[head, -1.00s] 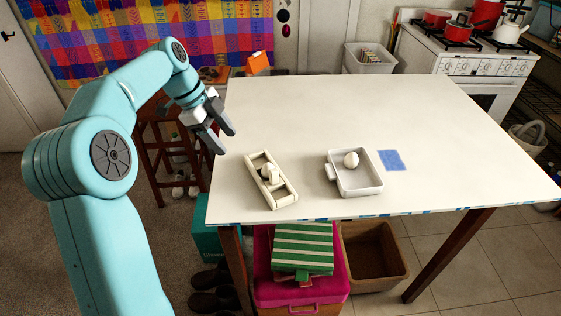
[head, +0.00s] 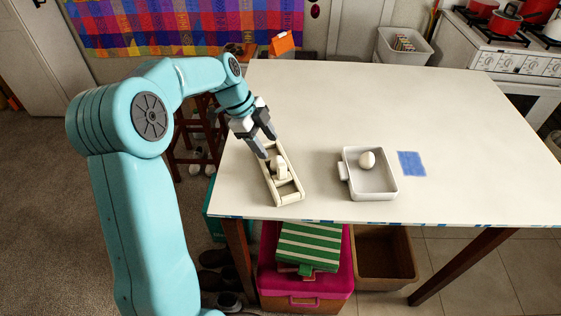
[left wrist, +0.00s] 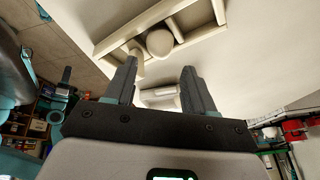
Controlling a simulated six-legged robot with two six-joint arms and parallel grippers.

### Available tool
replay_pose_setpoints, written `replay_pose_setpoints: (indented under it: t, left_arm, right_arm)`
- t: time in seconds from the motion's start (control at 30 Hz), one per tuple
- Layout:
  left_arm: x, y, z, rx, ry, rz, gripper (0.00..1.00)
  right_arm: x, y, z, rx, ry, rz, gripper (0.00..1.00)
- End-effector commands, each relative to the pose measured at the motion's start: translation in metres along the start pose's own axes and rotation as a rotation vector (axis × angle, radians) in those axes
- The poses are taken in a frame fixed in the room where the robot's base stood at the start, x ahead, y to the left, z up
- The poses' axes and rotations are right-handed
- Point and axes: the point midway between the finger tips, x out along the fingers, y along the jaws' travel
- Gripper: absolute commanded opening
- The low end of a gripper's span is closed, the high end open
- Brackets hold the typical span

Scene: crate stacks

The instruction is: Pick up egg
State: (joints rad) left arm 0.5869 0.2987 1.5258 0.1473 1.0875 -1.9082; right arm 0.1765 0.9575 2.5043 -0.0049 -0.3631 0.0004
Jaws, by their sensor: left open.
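My left gripper (head: 270,147) is open over the far end of the rack, apart from both pale objects. Its two fingers (left wrist: 159,66) show apart in the left wrist view, with a pale block beyond them that I cannot identify. My right gripper is not in view.
A blue cloth square (head: 412,164) lies right of the tray. The rest of the white table (head: 370,105) is clear. A stove (head: 510,60) and a white bin (head: 403,50) stand behind it. A pink box (head: 300,280) and a brown bin (head: 385,262) are under the front edge.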

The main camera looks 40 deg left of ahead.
Motion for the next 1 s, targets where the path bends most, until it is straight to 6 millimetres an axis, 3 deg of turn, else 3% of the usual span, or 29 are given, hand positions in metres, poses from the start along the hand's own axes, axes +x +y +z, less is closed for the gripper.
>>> replay_pose_setpoints:
  t: [0.23,0.5,0.77,0.87,1.0]
  left_arm:
    - [0.021,-0.001,-0.003,0.000,0.001,0.004,0.54]
    - [0.062,-0.003,-0.005,0.000,0.000,0.003,0.54]
    - [0.067,-0.003,-0.004,0.000,-0.001,0.003,0.54]
    - [0.068,-0.003,-0.004,0.000,0.000,0.004,0.29]
    - [0.068,-0.003,-0.004,0.000,-0.001,0.004,0.30]
  right_arm:
    - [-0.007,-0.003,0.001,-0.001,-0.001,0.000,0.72]
    - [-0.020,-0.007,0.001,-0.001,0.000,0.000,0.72]
    - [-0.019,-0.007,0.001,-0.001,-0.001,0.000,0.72]
    - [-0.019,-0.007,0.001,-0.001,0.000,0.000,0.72]
    - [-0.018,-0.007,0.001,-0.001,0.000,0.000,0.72]
